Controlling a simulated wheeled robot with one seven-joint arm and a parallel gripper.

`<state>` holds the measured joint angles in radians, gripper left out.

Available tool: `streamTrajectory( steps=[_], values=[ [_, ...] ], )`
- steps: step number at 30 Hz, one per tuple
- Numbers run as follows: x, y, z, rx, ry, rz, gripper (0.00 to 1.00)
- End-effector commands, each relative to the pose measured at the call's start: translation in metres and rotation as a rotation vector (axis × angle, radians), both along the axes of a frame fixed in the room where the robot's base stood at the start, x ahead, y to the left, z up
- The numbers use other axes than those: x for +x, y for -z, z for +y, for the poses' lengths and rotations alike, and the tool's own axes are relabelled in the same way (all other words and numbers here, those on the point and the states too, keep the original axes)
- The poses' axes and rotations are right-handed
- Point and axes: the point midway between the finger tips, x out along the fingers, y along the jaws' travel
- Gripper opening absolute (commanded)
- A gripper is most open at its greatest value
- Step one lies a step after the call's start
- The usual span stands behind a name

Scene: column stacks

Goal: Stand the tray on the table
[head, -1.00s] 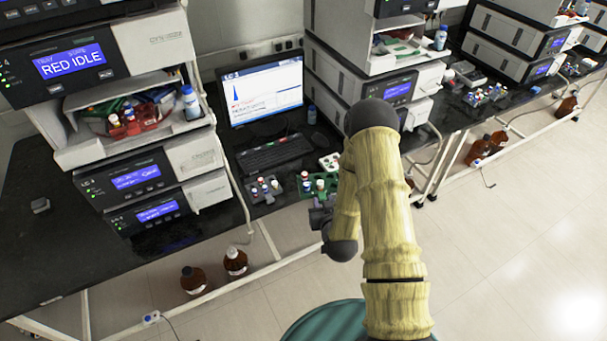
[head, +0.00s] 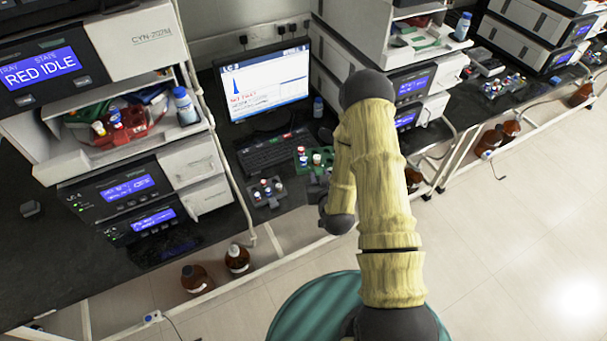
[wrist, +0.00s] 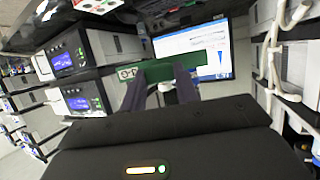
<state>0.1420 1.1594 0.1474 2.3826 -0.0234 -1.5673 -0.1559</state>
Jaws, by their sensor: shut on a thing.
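A green tray (head: 315,165) with red-, white- and blue-topped vials shows in the head view, just left of my arm and in front of the monitor. In the wrist view the green tray (wrist: 170,68) appears edge-on, with a white label at its left end. My gripper (wrist: 160,86) is shut on it, a finger on each side of the middle. In the head view my own arm hides most of my gripper. The table (head: 290,200) is the black bench top under the keyboard. Whether the tray touches it is unclear.
A grey tray (head: 267,193) with several vials lies on the bench left of the green one. The keyboard (head: 275,152) and monitor (head: 262,88) stand behind. Instrument stacks (head: 150,190) flank the space. A red tray (head: 128,130) sits in the left stack's opening.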

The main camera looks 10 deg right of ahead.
Motion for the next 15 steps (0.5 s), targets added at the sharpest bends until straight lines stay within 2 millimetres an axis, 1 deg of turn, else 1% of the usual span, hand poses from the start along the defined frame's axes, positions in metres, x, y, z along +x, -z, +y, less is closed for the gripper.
streamTrajectory(
  steps=[8, 11, 15],
  values=[
    [0.001, 0.001, -0.003, 0.000, 0.004, -0.001, 0.07],
    [0.005, 0.006, -0.001, 0.000, -0.004, -0.004, 0.07],
    [0.016, 0.017, 0.004, 0.000, -0.025, -0.006, 0.07]
  ],
)
